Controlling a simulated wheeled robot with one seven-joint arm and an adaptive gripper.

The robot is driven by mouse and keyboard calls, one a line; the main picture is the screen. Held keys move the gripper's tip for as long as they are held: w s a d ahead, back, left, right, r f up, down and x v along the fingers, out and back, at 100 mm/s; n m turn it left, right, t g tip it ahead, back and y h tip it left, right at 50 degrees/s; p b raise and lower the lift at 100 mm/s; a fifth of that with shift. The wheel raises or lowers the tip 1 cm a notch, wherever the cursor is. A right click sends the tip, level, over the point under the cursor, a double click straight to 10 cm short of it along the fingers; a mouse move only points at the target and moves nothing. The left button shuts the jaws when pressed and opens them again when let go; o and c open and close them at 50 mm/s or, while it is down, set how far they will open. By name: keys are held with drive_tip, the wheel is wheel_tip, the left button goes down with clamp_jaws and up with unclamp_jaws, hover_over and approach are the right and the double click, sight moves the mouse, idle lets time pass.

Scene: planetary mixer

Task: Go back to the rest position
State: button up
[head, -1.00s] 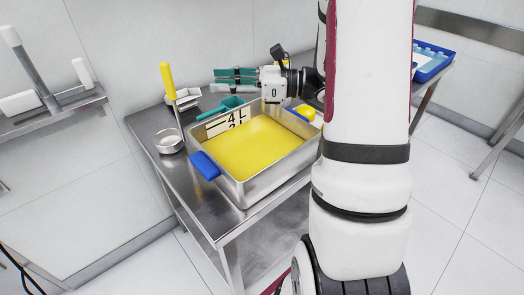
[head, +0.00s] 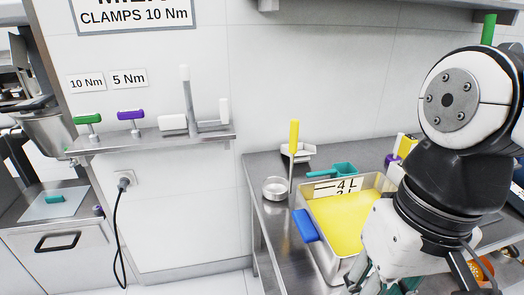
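My gripper (head: 380,285) is at the bottom edge of the head view, pointing down, with bits of its teal fingers showing. Its tips are cut off by the frame, so I cannot tell whether it is open or shut. The white wrist is in front of the right part of a steel pan (head: 328,262) of yellow liquid (head: 340,222). The pan has a blue handle pad (head: 305,226) on its left and a "4 L" mark on its inner wall. My arm fills the right side of the view.
A wall shelf (head: 150,143) holds green and purple-handled tools. Floor left of the table looks clear.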

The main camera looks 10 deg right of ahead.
drive_tip(key=shift+s+d+n+t+h, duration=0.15)
drive_tip(key=shift+d+n+t+h, duration=0.35)
drive_tip(key=shift+d+n+h, duration=0.3)
wheel_tip(320, 180, up, 19)
drive_tip(key=t+p, duration=0.3)
drive_tip(key=p, duration=1.4)
drive_tip(key=shift+r, duration=0.2)
